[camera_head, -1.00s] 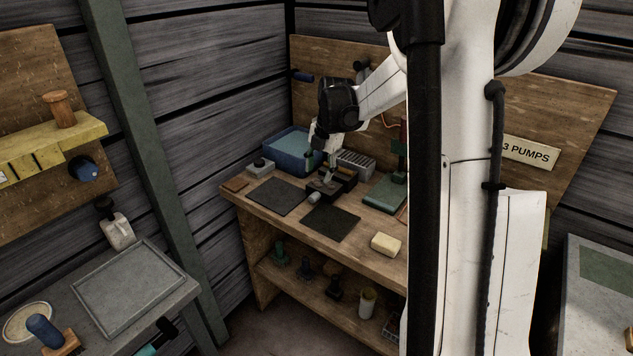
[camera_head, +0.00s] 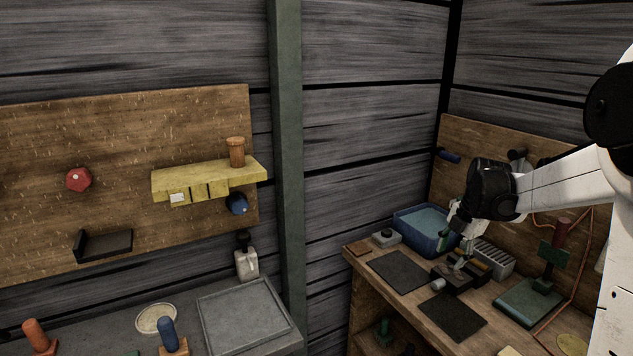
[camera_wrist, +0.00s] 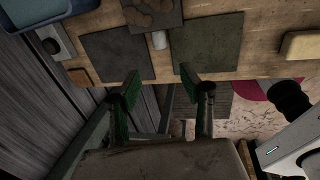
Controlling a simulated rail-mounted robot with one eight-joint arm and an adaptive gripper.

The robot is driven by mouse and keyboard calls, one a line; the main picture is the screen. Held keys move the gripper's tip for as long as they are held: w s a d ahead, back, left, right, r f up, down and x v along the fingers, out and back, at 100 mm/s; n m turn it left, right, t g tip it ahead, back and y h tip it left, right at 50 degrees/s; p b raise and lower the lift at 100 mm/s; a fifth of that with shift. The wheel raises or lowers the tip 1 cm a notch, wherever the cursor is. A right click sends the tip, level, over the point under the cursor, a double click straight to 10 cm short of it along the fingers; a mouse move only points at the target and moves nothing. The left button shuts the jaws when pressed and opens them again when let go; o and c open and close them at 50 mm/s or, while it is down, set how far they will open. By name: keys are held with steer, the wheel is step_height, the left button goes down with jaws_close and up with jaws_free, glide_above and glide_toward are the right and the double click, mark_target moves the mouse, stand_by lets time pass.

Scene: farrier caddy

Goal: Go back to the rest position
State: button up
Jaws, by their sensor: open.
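My gripper (camera_head: 453,232) is over the wooden workbench in the head view, in front of the blue bin and near the dark caddy (camera_head: 452,279). In the wrist view my gripper (camera_wrist: 160,88) shows two green fingers spread apart with nothing between them. They are above the front edge of the workbench (camera_wrist: 255,50). A small grey cylinder (camera_wrist: 159,40) lies just beyond them, between two dark mats. The mats are the left mat (camera_wrist: 118,55) and the right mat (camera_wrist: 207,45).
The blue bin (camera_head: 409,222) and a grey slotted rack (camera_head: 497,258) stand at the back of the bench. A green-based stand (camera_head: 528,302) is to the right. A second bench with a grey tray (camera_head: 247,317) is at left, below a yellow shelf (camera_head: 210,180).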

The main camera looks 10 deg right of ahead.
steer(key=s+a+r+m+t, duration=0.1)
steer(key=s+a+r+m, duration=0.5)
steer(key=a, duration=0.3)
steer(key=s+a+m+t, duration=0.2)
steer(key=s+a+m, duration=0.5)
steer(key=s, duration=0.4)
steer(key=s+a+m+t, duration=0.2)
steer(key=s+a+m, duration=0.5)
steer(key=s+m, duration=0.2)
steer(key=shift+s+r+h, duration=0.3)
steer(key=shift+s+h, duration=0.1)
steer(key=shift+s, duration=0.45)
